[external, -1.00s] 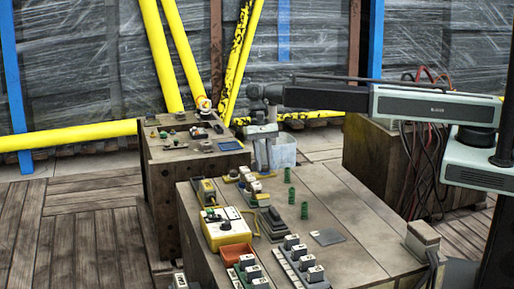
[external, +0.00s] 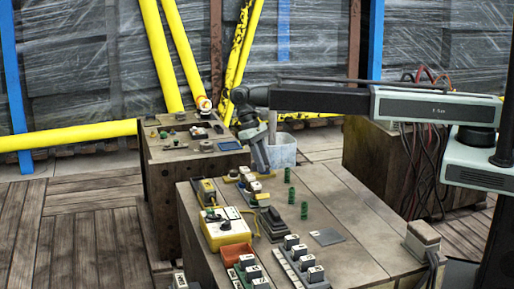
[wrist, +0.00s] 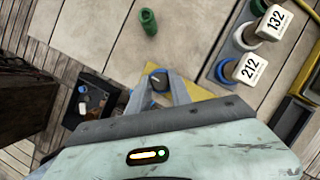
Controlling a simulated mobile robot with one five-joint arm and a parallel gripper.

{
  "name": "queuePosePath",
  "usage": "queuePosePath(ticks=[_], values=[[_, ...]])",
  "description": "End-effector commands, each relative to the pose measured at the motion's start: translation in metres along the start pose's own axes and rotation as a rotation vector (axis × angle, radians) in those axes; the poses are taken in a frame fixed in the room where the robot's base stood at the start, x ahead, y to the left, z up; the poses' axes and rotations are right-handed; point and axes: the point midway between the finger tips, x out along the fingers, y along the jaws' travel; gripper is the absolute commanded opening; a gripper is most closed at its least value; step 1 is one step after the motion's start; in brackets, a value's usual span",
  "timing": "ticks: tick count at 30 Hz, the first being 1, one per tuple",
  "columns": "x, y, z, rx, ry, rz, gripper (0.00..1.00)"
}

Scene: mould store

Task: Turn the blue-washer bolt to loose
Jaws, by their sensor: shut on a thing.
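My gripper (wrist: 158,92) reaches down in the wrist view, its two grey fingers on either side of the blue-washer bolt (wrist: 159,80). The bolt shows a dark and pale head with a blue ring around it, beside a yellow plate (wrist: 208,98). The fingers are shut on it, and they partly hide it. In the external view my gripper (external: 262,168) slants down to the far edge of the near table. The bolt is hidden there behind my gripper. I cannot read whether the bolt is tight or loose.
The yellow control box (external: 227,234) and orange tray (external: 237,253) are nearer.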

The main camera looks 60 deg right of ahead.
Motion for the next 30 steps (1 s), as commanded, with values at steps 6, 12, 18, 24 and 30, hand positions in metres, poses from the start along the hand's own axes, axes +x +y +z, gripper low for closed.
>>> queuePosePath(ticks=[6, 12, 18, 24, 30], values=[[0.0010, 0.0003, 0.0004, -0.023, 0.000, 0.012, 0.00], [0.0010, 0.0005, 0.0005, -0.024, 0.000, 0.012, 0.00], [0.0011, 0.0005, 0.0005, -0.023, 0.000, 0.012, 0.39], [0.0007, 0.0003, 0.0003, -0.023, 0.000, 0.011, 0.47], [-0.0028, 0.0001, 0.0006, -0.023, 0.000, 0.010, 0.47]])
